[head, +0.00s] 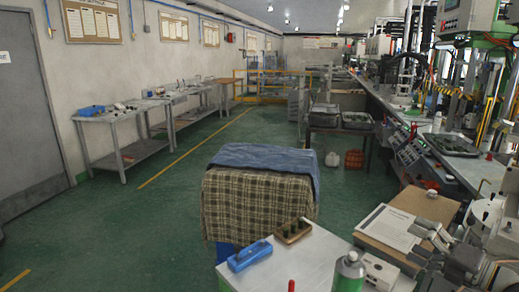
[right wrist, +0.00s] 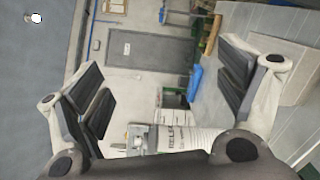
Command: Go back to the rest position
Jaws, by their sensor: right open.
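My right gripper (head: 432,244) is at the lower right of the head view, close to the papers at the right end of the near table. In the right wrist view its two dark-padded fingers (right wrist: 163,72) stand wide apart, with nothing between them. My left gripper does not show in the head view.
Machines line the right; the green floor (head: 150,235) at left is clear.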

